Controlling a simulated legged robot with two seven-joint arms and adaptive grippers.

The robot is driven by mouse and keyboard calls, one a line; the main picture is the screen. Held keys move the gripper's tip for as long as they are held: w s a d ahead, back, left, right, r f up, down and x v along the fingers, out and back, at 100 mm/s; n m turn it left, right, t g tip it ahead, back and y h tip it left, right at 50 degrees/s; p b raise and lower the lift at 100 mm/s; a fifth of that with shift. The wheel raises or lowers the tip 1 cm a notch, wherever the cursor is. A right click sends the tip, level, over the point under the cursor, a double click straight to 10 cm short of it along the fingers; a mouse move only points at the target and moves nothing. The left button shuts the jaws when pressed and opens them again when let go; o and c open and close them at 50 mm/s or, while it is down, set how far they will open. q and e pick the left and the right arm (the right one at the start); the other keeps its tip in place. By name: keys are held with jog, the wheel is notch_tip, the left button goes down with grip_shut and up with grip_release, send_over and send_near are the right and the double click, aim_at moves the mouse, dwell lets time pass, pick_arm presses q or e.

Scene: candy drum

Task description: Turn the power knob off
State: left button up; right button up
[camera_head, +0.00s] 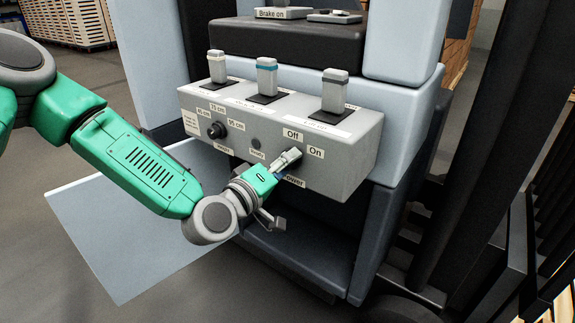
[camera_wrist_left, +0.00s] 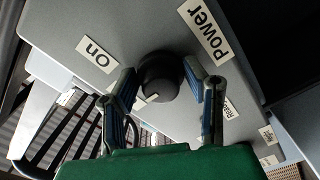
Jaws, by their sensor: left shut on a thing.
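The power knob (camera_wrist_left: 160,72) is a dark round knob on the front of a grey control box (camera_head: 345,150). In the left wrist view it sits between the two blue-padded fingers of my left gripper (camera_wrist_left: 160,82), which is shut on it. A small white mark shows on the knob's lower-left side there. In the head view my left gripper (camera_head: 287,160) covers the knob. The "Off" label (camera_head: 293,134) and "On" label (camera_head: 316,152) are above and right of the gripper. The "Power" label (camera_wrist_left: 205,30) is beside the knob. My right gripper is not in view.
A second black knob (camera_head: 216,130) with height labels sits left on the same panel. Three levers (camera_head: 266,78) stand on top of the box. A dark open recess (camera_head: 300,235) lies below it. Black upright bars (camera_head: 510,200) stand at the right.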

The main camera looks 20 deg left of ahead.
pick_arm(q)
jog(key=shift+w+a+r, duration=0.15)
jog(key=shift+r, duration=0.05)
jog(key=o, duration=0.9)
jog(key=shift+c, duration=0.2)
jog(key=shift+f, duration=0.15)
jog(key=v, duration=1.2)
jog(key=shift+w, duration=0.1)
